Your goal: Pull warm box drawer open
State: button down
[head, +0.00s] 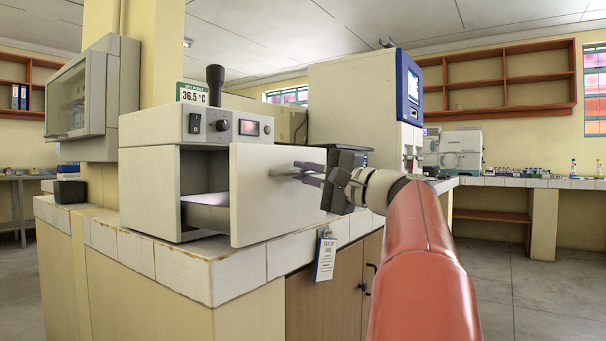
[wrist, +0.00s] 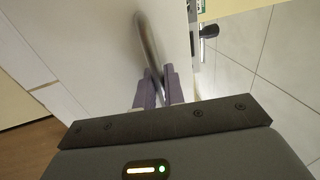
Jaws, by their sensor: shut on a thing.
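The warm box (head: 150,195) is a white cabinet on the tiled counter, with a control panel on top and a 36.5 °C sign. Its drawer (head: 262,212) is pulled out, with the flat white front standing clear of the body and a grey tray (head: 208,212) showing in the gap. My gripper (head: 305,173) is at the drawer front from the right, its purple fingers shut on the metal bar handle (head: 285,171). In the wrist view the handle (wrist: 148,45) runs between the two fingertips (wrist: 155,82). The drawer's inside is mostly hidden.
A large white machine with a blue panel (head: 407,85) stands behind my gripper. A hanging tag (head: 325,257) is on the counter's front edge, above brown cupboard doors (head: 322,300). A wall-mounted cabinet (head: 92,95) is at the left. Open floor (head: 510,285) lies at the right.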

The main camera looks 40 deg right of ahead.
jog(key=shift+f, duration=0.1)
jog(key=c, duration=1.6)
grip_release()
jog(key=shift+c, duration=0.2)
jog(key=v, duration=0.7)
jog(key=shift+s, duration=0.4)
jog(key=shift+d, duration=0.1)
